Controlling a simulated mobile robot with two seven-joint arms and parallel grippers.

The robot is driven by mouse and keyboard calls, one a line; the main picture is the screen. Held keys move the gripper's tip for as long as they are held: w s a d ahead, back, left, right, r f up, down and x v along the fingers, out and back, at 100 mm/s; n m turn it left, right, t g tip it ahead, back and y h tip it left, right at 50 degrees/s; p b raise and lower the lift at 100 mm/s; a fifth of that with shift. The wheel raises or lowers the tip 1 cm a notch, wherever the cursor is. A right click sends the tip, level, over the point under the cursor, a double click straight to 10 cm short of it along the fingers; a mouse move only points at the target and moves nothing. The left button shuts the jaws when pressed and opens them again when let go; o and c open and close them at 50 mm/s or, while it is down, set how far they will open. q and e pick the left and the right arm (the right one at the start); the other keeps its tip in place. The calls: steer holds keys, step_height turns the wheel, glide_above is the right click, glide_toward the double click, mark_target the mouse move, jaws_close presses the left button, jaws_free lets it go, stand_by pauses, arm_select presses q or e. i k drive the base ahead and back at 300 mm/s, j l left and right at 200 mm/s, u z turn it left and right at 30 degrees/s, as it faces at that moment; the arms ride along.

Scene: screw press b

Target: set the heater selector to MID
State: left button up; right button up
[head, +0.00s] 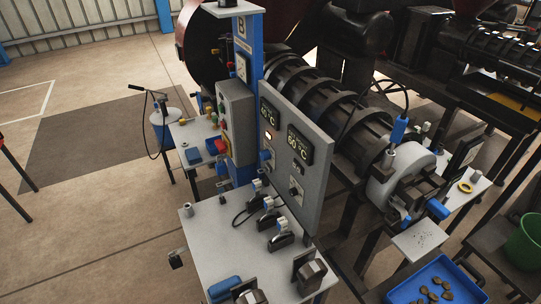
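The grey control panel (312,190) stands upright in the middle of the head view, beside the ribbed press barrel. It carries two dark temperature displays, a left one (269,114) that seems to read 40 °C and a right one (299,146) that reads about 60 °C. A small dark rotary knob (295,192) sits below the right display, and a blue fitting (265,156) sits below the left one. Either may be the heater selector; the labels and the pointer position are too small to read. Neither of my grippers shows in this view.
A white table (205,238) with several black-and-white levers stands in front of the panel. A grey button box (236,118) on a blue post is left of it. A blue tray (437,276) with brown pieces and a green bucket (525,243) are at right. Floor at left is mostly clear.

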mark_target(265, 154)
steer(key=k, duration=0.5)
steer(key=k+u, duration=0.15)
steer(key=u, duration=1.15)
steer(key=i+j+u, duration=0.1)
steer(key=u, duration=0.35)
steer(key=i+j+u, duration=0.2)
steer(key=u, duration=0.2)
steer(key=i+j+u, duration=0.15)
steer(key=u, duration=0.3)
steer(key=i+z, duration=0.35)
steer(key=i+j+z, duration=0.15)
steer(key=i+z, duration=0.2)
steer(key=i+j+z, duration=0.25)
steer(key=i+z, duration=0.15)
steer(key=i+l+z, duration=0.1)
steer(key=i+z, duration=0.2)
steer(key=i, duration=0.5)
steer(key=i+j+z, duration=0.1)
steer(key=i+z, duration=0.2)
steer(key=i, duration=0.5)
steer(key=i+z, duration=0.75)
steer(key=i+j+z, duration=0.35)
steer(key=i, duration=0.15)
steer(key=i+l+z, duration=0.15)
steer(key=z, duration=0.25)
steer(key=i+z, duration=0.55)
steer(key=z, duration=0.25)
steer(key=i+j+z, duration=0.1)
steer(key=i+z, duration=0.15)
steer(key=z, duration=0.15)
